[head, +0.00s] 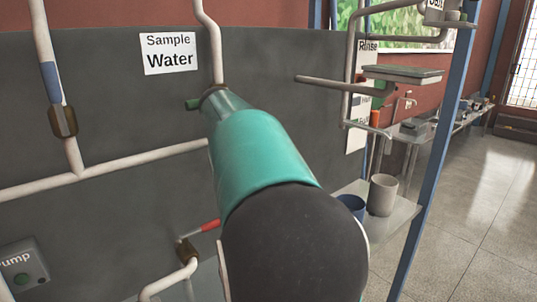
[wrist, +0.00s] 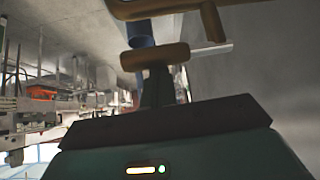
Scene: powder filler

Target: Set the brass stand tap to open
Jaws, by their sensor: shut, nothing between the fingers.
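My gripper is shut and empty. In the head view my teal arm reaches up to the pipe under the "Sample Water" sign, and its tip (head: 215,97) largely hides a fitting with a small green end (head: 193,104). In the wrist view the closed fingers (wrist: 160,88) point at a brownish bar (wrist: 155,56) with a pale lever-like strip (wrist: 212,50) beside it. I cannot tell whether they touch. A brownish valve with a blue handle (head: 50,82) sits on the left pipe. A red-handled tap (head: 208,226) is low behind my arm. None is clearly identifiable as the brass stand tap.
The grey panel (head: 120,100) carries white pipes (head: 140,160). A pump box (head: 22,268) is at lower left. The floor (head: 490,200) at right is clear.

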